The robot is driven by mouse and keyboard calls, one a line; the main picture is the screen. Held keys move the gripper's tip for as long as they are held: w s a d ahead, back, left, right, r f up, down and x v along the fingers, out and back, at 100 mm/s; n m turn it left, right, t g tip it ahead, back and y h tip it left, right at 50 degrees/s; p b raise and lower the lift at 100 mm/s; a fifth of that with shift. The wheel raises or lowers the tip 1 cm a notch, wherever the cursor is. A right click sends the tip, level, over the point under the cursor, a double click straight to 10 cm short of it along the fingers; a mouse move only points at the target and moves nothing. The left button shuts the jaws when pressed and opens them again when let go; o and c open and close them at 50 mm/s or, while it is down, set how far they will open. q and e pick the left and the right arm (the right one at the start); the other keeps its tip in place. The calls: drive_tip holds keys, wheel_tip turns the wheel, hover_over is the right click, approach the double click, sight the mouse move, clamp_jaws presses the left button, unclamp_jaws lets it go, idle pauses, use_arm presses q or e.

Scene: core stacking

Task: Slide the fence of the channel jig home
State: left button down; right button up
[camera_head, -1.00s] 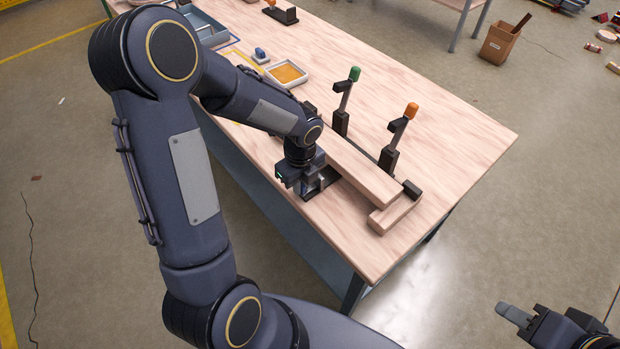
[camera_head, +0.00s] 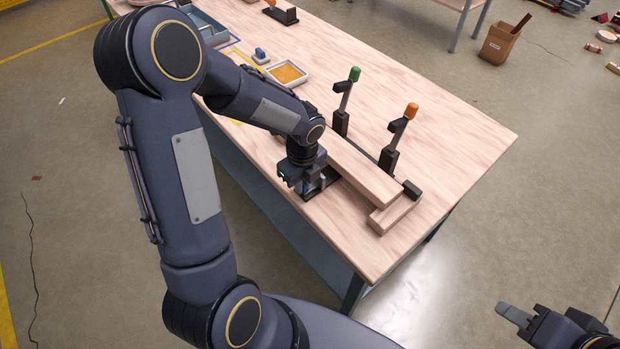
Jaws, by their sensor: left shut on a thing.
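The channel jig is on the wooden bench. A long pale wooden bar (camera_head: 365,177) lies in it, with a shorter pale block (camera_head: 392,214) across its near end. A dark stop (camera_head: 412,190) is at that end. Two upright toggle clamps stand along the far side, one with a green knob (camera_head: 354,74) and one with an orange knob (camera_head: 411,110). My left gripper (camera_head: 308,190) is low beside the bar's near side, shut on a part that the gripper mostly hides; I cannot tell its outline. My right gripper (camera_head: 514,314) is off the bench at lower right, its finger opening unclear.
A shallow tray with an orange-brown inside (camera_head: 287,74) and a small blue-topped object (camera_head: 260,55) are further back on the bench. A grey bin (camera_head: 208,28) is beyond. The bench (camera_head: 465,135) is clear to the right of the clamps. A cardboard box (camera_head: 499,43) stands on the floor.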

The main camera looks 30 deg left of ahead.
use_arm(q)
drive_tip(key=shift+w+d, duration=0.35)
drive_tip(key=shift+w, duration=0.45)
drive_tip(key=shift+w+d, duration=0.3)
drive_tip(key=shift+w, duration=0.45)
drive_tip(key=c, duration=1.4)
unclamp_jaws()
